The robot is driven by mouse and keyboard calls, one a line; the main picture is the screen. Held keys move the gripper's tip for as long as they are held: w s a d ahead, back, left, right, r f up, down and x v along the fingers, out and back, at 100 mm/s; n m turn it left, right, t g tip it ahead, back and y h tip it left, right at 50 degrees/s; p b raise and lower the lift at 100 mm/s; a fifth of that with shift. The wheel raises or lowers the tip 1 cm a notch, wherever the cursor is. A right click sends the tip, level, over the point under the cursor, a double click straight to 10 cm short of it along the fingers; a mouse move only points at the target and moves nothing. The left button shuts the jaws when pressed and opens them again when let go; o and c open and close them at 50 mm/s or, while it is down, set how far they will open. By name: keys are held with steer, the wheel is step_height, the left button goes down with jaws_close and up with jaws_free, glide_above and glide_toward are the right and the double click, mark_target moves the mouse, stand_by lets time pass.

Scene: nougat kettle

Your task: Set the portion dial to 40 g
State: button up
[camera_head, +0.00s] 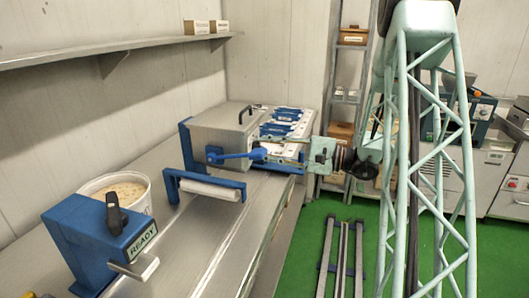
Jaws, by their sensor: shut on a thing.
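A grey boxy machine (222,130) stands on the steel bench. A blue lever (236,155) runs across its front face from a pivot at the left to a rounded end at the right. My gripper (266,153) reaches in from the right, with its fingers around the lever's rounded end, and is shut on it. The fingers partly hide that end. I see no dial scale or gram marks at this size, so I cannot read a portion setting or tell whether this lever is the dial.
A blue-framed white roller (208,188) stands on the bench before the machine. A blue unit with a READY sign (142,242) and a tub of pale mass (120,190) stand nearer. White trays with blue parts (284,125) lie behind my gripper. Green floor lies right.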

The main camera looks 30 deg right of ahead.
stand_by(0.4)
steer(key=o, duration=0.8)
steer(key=shift+o, duration=0.2)
steer(key=shift+s+d, duration=0.1)
steer(key=v, duration=1.1)
steer(key=shift+s+d, duration=0.2)
steer(key=shift+s, duration=0.05)
stand_by(0.3)
